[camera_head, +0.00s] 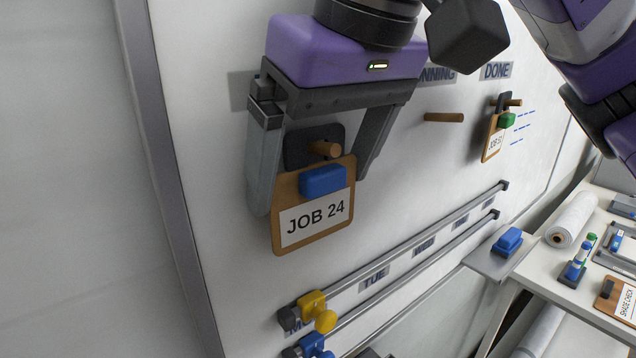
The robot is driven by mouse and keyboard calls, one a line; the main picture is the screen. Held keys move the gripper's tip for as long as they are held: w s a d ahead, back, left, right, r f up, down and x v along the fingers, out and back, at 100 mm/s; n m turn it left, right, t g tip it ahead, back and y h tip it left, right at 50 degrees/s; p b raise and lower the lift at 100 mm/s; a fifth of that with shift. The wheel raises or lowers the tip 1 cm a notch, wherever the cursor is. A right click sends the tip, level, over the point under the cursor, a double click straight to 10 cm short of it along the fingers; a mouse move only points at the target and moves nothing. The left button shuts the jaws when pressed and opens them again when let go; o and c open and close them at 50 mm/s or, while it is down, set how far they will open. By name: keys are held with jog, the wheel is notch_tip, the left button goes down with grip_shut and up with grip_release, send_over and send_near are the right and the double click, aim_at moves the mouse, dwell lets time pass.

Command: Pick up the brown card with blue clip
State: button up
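The brown card with a blue clip (323,181) reads JOB 24 and hangs from a wooden peg (325,149) on the white board at the upper left. A dark hanger tab shows above the card around the peg. My gripper (312,190) is open, with its fingers on the left and right of the card. The left finger is close to the card's left edge; the right finger is near its upper right. I cannot tell whether either finger touches it.
An empty peg (443,117) is to the right. A card with a green clip (495,137) hangs under the DONE label (496,70). Two rails (420,245) with yellow and blue sliders cross below. A bench (550,275) at right holds a paper roll, a blue block and markers.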

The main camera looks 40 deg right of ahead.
jog(key=c, duration=0.8)
